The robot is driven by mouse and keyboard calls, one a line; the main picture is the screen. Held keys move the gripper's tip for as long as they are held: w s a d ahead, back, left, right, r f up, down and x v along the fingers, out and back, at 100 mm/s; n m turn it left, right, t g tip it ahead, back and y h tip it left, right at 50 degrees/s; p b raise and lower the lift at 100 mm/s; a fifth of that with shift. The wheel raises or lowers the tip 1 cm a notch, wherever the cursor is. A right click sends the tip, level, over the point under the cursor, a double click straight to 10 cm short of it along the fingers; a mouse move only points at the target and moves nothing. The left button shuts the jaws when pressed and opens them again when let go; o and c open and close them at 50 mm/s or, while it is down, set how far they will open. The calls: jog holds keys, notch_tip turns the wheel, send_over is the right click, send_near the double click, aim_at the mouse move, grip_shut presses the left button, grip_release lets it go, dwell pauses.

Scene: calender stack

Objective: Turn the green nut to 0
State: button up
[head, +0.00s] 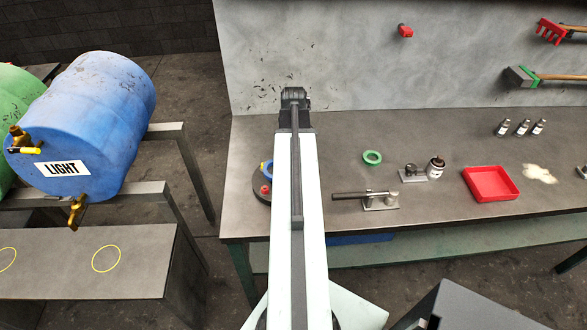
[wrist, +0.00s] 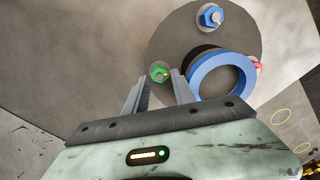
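The green nut (wrist: 158,73) sits on a pale washer on a grey round plate (wrist: 190,40) in the wrist view. A small pale mark shows on its right side; I cannot read a number. My gripper (wrist: 158,80) is open, one finger to the left of the nut and one to the right, with gaps visible. I cannot tell whether the tips are level with the nut. A blue nut (wrist: 210,17) sits farther up the plate. In the head view my arm hides the green nut and my gripper.
A blue ring (wrist: 198,80) lies just right of my right finger, with a red part (wrist: 250,73) at its far edge. On the bench (head: 340,130) stand a green ring (head: 372,157), a lever tool (head: 380,200) and a red tray (head: 490,183).

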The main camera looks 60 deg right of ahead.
jog(key=shift+f+b, duration=0.3)
jog(key=shift+f, duration=0.55)
jog(key=shift+r, duration=0.1)
grip_shut()
jog(key=shift+a, duration=0.25)
jog(key=shift+d, duration=0.2)
jog(key=shift+m, duration=0.4)
jog(key=m, duration=0.4)
jog(key=shift+d, duration=0.1)
jog(key=m, duration=0.5)
jog(key=shift+s+d+m, duration=0.1)
jog(key=shift+d+m, duration=0.1)
jog(key=shift+m, duration=0.2)
